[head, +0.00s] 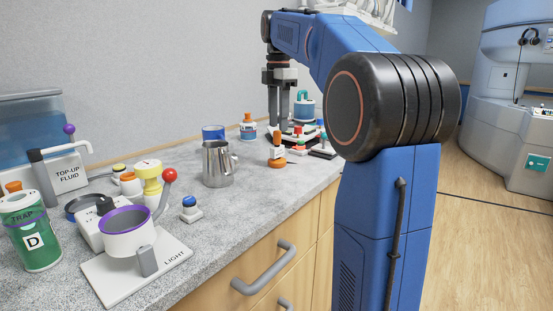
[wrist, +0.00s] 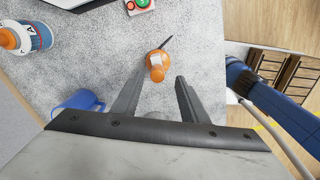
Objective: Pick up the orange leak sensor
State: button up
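The orange leak sensor (head: 277,162) stands on the grey counter in the head view, with an orange base and a white and orange upper part. In the wrist view the leak sensor (wrist: 157,67) shows from above, just beyond the fingertips and between their lines. A thin dark piece sticks out by its far side. My gripper (head: 279,128) points down over the counter close to the sensor. In the wrist view my gripper (wrist: 161,83) is open, its two fingers apart with nothing between them. I cannot tell the exact height above the sensor.
A blue mug (wrist: 78,103) and an orange-capped bottle (wrist: 14,40) stand to the left in the wrist view. A metal jug (head: 218,164) stands left of the sensor in the head view. Dark trays (head: 323,152) with small coloured items lie to the right, near the counter edge.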

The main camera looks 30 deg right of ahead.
aim_at(277, 159)
jog(key=shift+w+a+f, duration=0.1)
jog(key=shift+w+f, duration=0.05)
jog(key=shift+f, duration=2.2)
jog(key=shift+w+f, duration=0.1)
jog(key=shift+f, duration=2.2)
grip_shut()
